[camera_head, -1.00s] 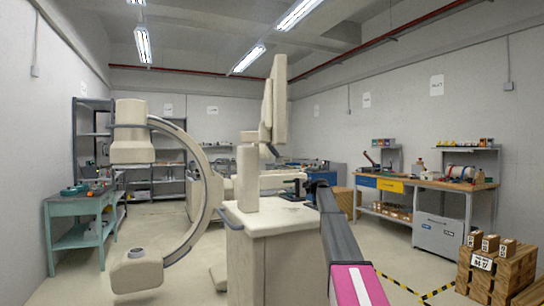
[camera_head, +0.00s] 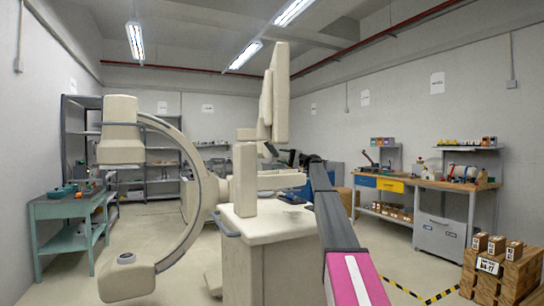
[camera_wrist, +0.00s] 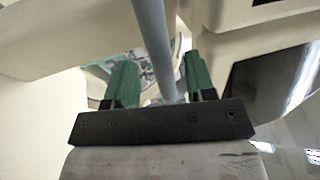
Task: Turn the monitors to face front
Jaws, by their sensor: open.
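The monitors (camera_head: 281,95) are tall cream panels above the C-arm cart (camera_head: 262,230), seen nearly edge-on in the head view. A second, narrower panel (camera_head: 266,98) stands just left of the larger one. My gripper (camera_wrist: 158,72) has two green fingers, spread apart in the wrist view. A grey bar (camera_wrist: 152,40) runs between the fingers, and I cannot tell whether either finger touches it. A cream housing and a dark glossy panel (camera_wrist: 265,85) are close to the right. In the head view the gripper is small and dark near the monitors' lower edge, its fingertips unclear.
The big C-shaped arm (camera_head: 187,150) curves left of the cart. A green table (camera_head: 68,208) stands at the far left. A workbench (camera_head: 425,184) and stacked boxes (camera_head: 490,262) are at the right.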

